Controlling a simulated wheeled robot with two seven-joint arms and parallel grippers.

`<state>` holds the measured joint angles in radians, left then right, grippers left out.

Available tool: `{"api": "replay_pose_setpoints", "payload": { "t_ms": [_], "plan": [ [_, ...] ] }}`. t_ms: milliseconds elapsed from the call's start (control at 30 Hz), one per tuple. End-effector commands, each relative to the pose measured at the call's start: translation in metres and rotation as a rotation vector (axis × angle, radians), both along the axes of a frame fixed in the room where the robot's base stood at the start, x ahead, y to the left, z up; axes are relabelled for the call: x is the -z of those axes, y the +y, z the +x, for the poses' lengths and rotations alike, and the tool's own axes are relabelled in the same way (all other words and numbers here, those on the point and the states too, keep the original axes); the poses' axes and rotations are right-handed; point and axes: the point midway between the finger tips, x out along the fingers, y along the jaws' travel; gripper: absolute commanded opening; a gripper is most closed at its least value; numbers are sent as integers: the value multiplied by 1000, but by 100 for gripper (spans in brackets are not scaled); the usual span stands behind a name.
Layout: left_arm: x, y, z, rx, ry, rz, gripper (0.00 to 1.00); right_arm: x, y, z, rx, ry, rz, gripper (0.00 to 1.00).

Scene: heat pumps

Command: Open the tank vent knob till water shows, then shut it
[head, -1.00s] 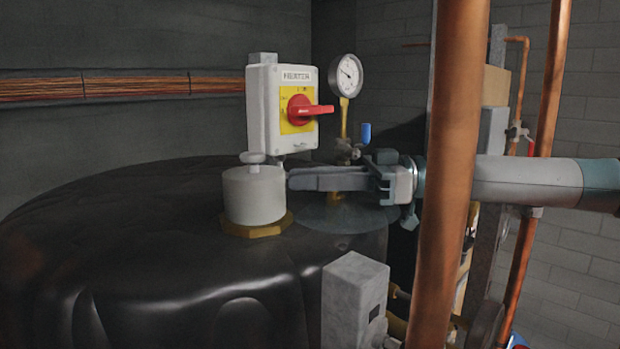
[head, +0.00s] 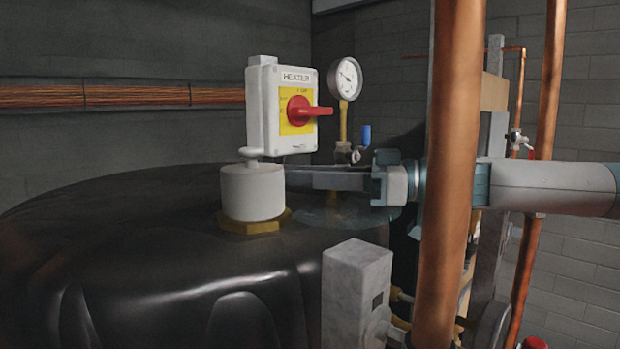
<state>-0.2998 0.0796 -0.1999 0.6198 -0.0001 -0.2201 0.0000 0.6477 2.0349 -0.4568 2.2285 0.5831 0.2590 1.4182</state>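The black tank (head: 150,270) fills the lower left of the head view. A white cylindrical fitting (head: 252,195) stands on its top in a brass hex base (head: 250,224), with a small pale knob (head: 250,153) on the fitting. I take this to be the vent knob. My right gripper (head: 290,177) comes in from the right, its fingers pointing left. The fingertips are beside the right side of the white fitting, below the knob's height; whether they touch it I cannot tell. The fingers are seen nearly edge-on, so their gap is hidden. No water shows. My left gripper is out of view.
A heater switch box (head: 285,108) with a red handle stands just behind the fitting. A pressure gauge (head: 345,78) and a blue-handled valve (head: 365,136) are behind the gripper. A thick copper pipe (head: 450,150) crosses in front of my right arm. A grey box (head: 355,290) stands front centre.

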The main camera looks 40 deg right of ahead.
Motion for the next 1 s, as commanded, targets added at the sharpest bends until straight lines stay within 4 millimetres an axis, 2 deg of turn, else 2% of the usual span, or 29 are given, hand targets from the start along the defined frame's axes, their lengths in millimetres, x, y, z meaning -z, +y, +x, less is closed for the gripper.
{"api": "replay_pose_setpoints", "payload": {
  "t_ms": [567, 767, 1000],
  "plan": [
    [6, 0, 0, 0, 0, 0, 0, 1, -4, -6, 0, -1, -3, 38],
    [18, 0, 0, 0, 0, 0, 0, 3, -17, -21, 3, -2, -5, 38],
    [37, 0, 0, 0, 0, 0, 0, 4, -40, -51, 4, -3, -4, 38]
  ]
}}
